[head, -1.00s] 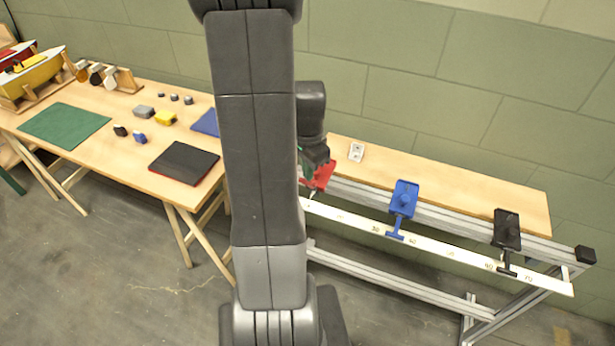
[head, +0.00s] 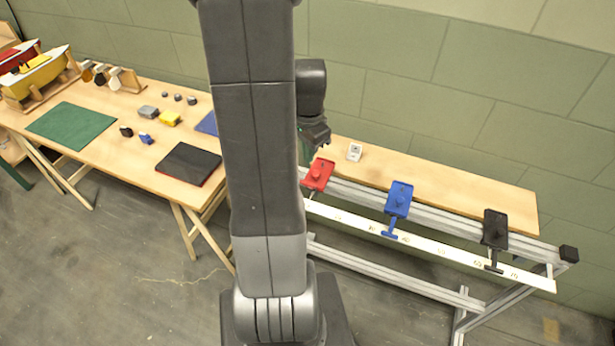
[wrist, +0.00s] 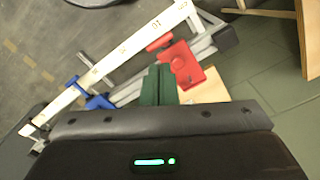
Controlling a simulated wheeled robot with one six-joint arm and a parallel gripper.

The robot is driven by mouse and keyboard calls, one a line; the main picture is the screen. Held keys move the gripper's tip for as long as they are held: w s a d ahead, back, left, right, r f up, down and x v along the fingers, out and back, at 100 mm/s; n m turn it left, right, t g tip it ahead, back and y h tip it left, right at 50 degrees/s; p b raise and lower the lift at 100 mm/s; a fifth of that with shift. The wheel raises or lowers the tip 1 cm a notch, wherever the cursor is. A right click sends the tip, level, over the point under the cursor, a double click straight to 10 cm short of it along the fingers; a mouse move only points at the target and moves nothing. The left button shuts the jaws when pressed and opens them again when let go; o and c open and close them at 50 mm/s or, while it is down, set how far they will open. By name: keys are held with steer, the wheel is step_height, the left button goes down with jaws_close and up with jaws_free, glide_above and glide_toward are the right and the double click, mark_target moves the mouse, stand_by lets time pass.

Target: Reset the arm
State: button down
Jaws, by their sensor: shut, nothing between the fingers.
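My gripper (head: 307,155) is at the left end of the rail bench in the head view, partly hidden behind my own arm. In the wrist view its green fingers (wrist: 158,84) are together and hold nothing. A red carriage (head: 318,175) sits on the rail close below the gripper; it also shows beside the fingers in the wrist view (wrist: 186,66). A blue carriage (head: 398,200) is at the middle of the rail and a black one (head: 495,228) near its right end.
A white scale strip (head: 430,245) runs along the bench front. A small white device (head: 355,152) is on the bench top (head: 440,178). The left table (head: 95,150) holds a green mat (head: 72,125), a black pad (head: 188,164), small blocks and boat models. A wall stands close behind.

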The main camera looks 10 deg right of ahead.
mark_target(308, 183)
steer(key=shift+f, duration=0.1)
stand_by(0.3)
step_height(308, 183, down, 9)
steer(key=b, duration=0.7)
steer(key=shift+s+r, duration=0.1)
steer(key=shift+r, duration=0.1)
